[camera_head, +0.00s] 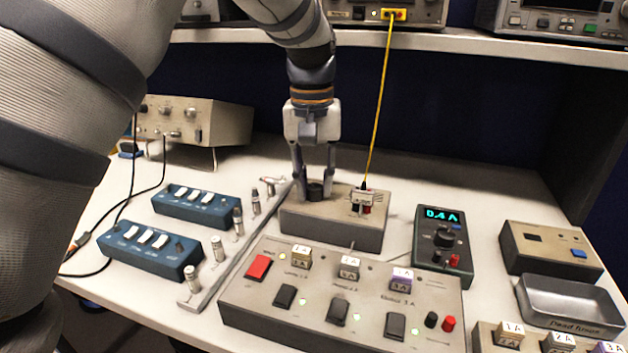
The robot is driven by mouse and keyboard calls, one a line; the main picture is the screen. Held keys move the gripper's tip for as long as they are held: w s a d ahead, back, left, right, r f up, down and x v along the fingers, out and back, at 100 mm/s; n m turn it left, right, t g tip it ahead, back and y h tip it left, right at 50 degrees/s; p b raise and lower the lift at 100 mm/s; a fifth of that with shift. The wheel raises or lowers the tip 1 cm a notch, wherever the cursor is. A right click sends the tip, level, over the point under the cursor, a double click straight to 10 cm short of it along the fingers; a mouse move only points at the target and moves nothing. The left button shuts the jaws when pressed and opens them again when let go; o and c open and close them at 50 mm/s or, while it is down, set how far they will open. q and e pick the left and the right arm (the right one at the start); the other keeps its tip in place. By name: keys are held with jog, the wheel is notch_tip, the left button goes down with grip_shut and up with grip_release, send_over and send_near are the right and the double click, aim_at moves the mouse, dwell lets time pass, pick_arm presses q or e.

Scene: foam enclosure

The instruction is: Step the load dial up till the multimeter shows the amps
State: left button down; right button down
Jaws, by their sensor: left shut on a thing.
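The load dial (315,190) is a dark knob on top of a grey-beige box (330,227) near the middle of the bench. My left gripper (315,185) points down from above, its two fingers shut around the dial. The fingers and the view angle hide part of the knob, so its setting cannot be read. The multimeter (443,247) is a dark handheld unit right of the box. Its lit cyan display (441,216) appears to read 0.4 A. My right gripper is not in view.
A yellow cable (379,105) runs from the shelf instrument to a plug (363,198) beside the dial. A switch panel (340,300) lies in front. Blue switch boxes (150,247) are left; a grey tray (570,302) is right. The shelf (430,42) overhangs behind.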

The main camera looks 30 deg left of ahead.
aim_at(313, 186)
pick_arm(q)
jog(key=shift+m, duration=1.8)
jog(key=shift+f, duration=0.1)
jog(key=c, duration=1.3)
grip_release()
jog(key=shift+c, duration=0.2)
notch_tip(313, 186, up, 12)
jog(key=shift+a, duration=0.15)
